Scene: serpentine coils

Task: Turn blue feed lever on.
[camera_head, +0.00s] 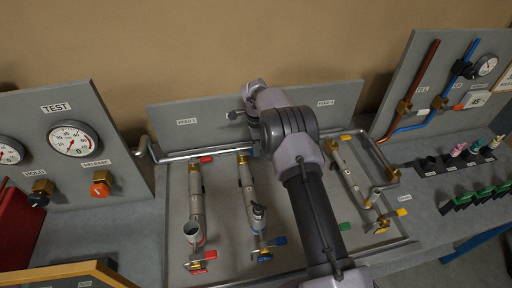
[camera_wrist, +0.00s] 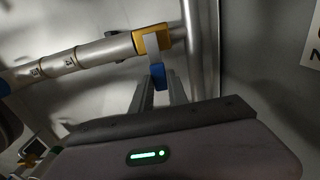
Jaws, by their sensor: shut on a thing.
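A blue lever (camera_wrist: 158,77) sits on a brass-coloured valve (camera_wrist: 153,39) on a metal pipe in the wrist view. My gripper (camera_wrist: 157,88) has its two fingers closed around this lever, one on each side. In the head view the brass valve (camera_head: 243,158) is at the upper end of the middle pipe, close under the back panel. My wrist and arm hang over that spot and hide most of the lever and the fingers. A second blue lever (camera_head: 280,240) is at the lower end of the same pipe, apart from my gripper.
Red levers (camera_head: 206,159) are on the pipe to the left, and yellow levers (camera_head: 346,138) and a green one (camera_head: 344,226) are to the right. A horizontal pipe runs close beside the held lever. A gauge panel (camera_head: 75,110) stands left, and another panel (camera_head: 440,75) right.

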